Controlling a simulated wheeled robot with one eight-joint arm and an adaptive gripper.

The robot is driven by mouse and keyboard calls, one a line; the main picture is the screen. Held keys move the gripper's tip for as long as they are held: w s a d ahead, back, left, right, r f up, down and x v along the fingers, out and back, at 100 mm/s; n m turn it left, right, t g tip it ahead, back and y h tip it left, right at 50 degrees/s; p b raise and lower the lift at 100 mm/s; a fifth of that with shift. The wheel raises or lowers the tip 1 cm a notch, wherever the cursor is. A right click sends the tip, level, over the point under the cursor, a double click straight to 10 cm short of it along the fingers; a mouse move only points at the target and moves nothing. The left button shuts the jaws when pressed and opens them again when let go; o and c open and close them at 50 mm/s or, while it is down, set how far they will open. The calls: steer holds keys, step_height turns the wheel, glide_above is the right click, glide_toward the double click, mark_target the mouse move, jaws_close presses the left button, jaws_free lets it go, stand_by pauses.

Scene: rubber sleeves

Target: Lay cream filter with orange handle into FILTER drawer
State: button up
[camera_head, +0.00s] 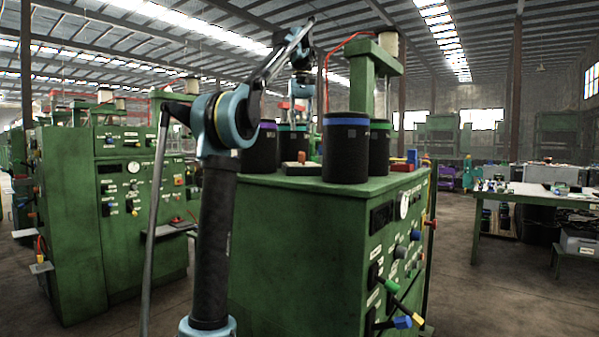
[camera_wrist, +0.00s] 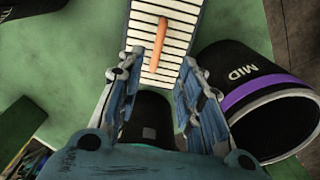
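A cream filter (camera_wrist: 176,20) with dark cross ribs shows at the top middle of the wrist view. Its orange handle (camera_wrist: 158,45) stands out along its middle. My gripper (camera_wrist: 160,62) is open, with its blue fingers on either side of the handle's near end in the picture. I see no grip on the handle, and the remaining gap in depth is unclear.
A black sleeve marked MID with a purple band (camera_wrist: 258,93) lies close to the right finger in the wrist view. Another dark sleeve (camera_wrist: 148,118) shows below the fingers. In the head view, a blue-banded sleeve (camera_head: 346,150) stands on the green cabinet (camera_head: 290,245). A worktable (camera_head: 535,200) stands right.

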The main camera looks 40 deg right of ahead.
glide_above(301, 154)
steer(key=w+d, duration=0.2)
steer(key=f, duration=0.6)
steer(key=shift+a, duration=0.25)
steer(key=shift+w+d+f, duration=0.1)
steer(key=shift+f, duration=1.2)
steer(key=shift+d+f, duration=0.1)
steer(key=shift+f, duration=1.2)
steer(key=shift+c, duration=0.4)
jaws_close()
